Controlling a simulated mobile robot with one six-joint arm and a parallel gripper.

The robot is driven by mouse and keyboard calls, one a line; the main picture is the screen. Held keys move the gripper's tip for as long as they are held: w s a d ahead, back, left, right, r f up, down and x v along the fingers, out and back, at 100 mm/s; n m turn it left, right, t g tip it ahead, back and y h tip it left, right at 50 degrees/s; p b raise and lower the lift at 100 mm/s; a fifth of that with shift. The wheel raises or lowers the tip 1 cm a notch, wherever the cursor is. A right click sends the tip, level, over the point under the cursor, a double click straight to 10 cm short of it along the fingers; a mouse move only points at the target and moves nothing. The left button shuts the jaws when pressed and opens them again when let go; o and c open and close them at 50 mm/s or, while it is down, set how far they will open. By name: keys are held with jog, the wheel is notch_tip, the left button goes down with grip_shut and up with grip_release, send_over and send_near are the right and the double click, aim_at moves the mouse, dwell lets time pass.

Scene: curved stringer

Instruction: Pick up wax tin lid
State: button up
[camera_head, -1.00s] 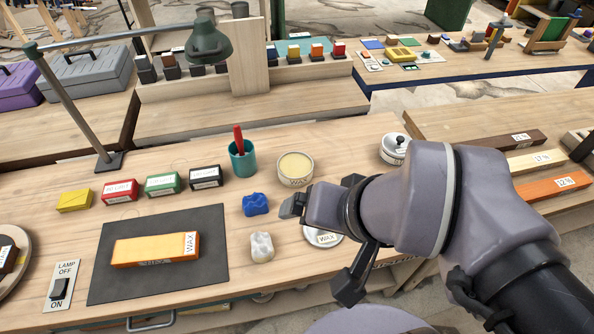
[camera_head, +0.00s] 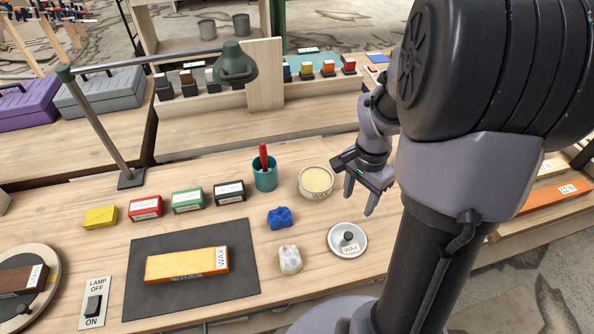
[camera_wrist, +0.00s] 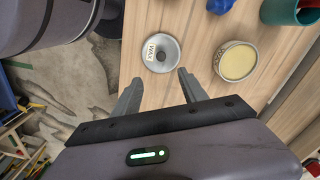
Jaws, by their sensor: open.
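The wax tin lid (camera_head: 347,240) is a round silvery disc with a dark knob and a white WAX label. It lies flat on the wooden workbench near its front edge. It also shows in the wrist view (camera_wrist: 160,54), just beyond my fingertips and a little left of the middle between them. My gripper (camera_head: 359,196) is open and empty above the bench, behind and slightly right of the lid. In the wrist view my two fingers (camera_wrist: 158,84) point toward the lid, apart from it. The open wax tin (camera_head: 316,182) with pale yellow wax stands behind the lid, left of my gripper.
A white lump (camera_head: 290,259) and a blue lump (camera_head: 280,217) lie left of the lid. A teal cup (camera_head: 265,178) with a red tool stands behind them. A dark mat (camera_head: 150,292) bears an orange wax block. Bare wood surrounds the lid.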

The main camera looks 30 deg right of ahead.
jog(key=b, duration=0.6)
send_over(348, 235)
jog(key=f, duration=1.2)
jog(key=shift+s+f, duration=0.1)
jog(key=shift+s, duration=0.25)
jog(key=f, duration=0.1)
jog(key=f+b, duration=0.1)
jog(key=f, duration=0.1)
jog(key=f+b, duration=0.1)
jog(key=f, duration=0.1)
jog(key=shift+w+f, duration=0.2)
jog(key=shift+w, duration=0.15)
jog(key=shift+r, duration=0.15)
jog(key=shift+c, duration=0.8)
grip_shut()
